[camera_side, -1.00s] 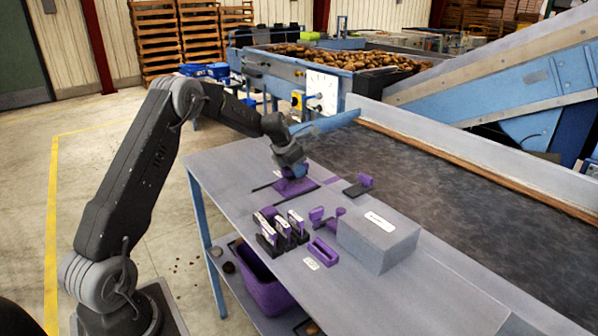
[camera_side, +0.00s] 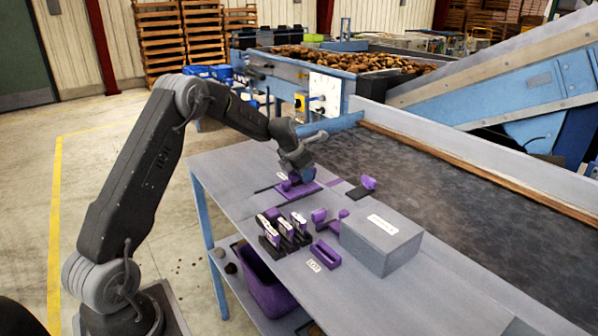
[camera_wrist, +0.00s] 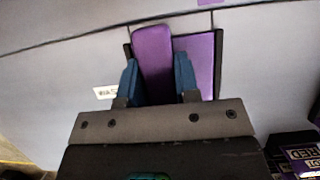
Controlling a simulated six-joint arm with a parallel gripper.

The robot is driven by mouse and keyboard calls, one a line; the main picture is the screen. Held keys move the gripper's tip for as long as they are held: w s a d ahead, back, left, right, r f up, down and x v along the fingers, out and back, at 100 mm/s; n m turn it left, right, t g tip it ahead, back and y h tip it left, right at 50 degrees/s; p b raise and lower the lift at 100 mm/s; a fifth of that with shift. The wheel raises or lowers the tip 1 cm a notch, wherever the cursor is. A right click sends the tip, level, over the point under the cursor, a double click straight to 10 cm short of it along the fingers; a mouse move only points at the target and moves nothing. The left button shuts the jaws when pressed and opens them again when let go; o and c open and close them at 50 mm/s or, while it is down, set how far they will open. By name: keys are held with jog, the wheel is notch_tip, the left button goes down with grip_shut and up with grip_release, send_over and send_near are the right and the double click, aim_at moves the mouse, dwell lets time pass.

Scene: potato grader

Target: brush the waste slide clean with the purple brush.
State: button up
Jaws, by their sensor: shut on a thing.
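My gripper (camera_side: 303,175) is low over the far left part of the grey table. Its two blue fingertips (camera_wrist: 158,80) are shut on the purple brush (camera_wrist: 153,55), seen from above in the wrist view. The brush's bristles are hidden there. Below and beside it is a flat purple panel with black side edges (camera_wrist: 217,65), probably the waste slide. It also shows as a purple patch under my gripper in the side view (camera_side: 299,194). I cannot tell whether the brush touches it.
Several labelled black-and-purple holders (camera_side: 285,229) stand nearer on the table (camera_side: 225,172). Purple pieces (camera_side: 327,254) and a grey box (camera_side: 381,241) are to their right. A black piece with a purple block (camera_side: 367,184) lies right of my gripper. A purple bin (camera_side: 266,283) stands below.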

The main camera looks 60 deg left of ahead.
aim_at(317, 190)
jog(key=shift+s+d+f, duration=0.1)
jog(key=shift+d, duration=1.35)
jog(key=shift+d+f, duration=0.1)
jog(key=shift+d, duration=1.35)
jog(key=shift+a, duration=0.1)
jog(key=shift+a, duration=4.3)
jog(key=shift+d, duration=0.1)
jog(key=shift+d, duration=4.3)
jog(key=shift+a, duration=4.4)
jog(key=shift+r, duration=0.1)
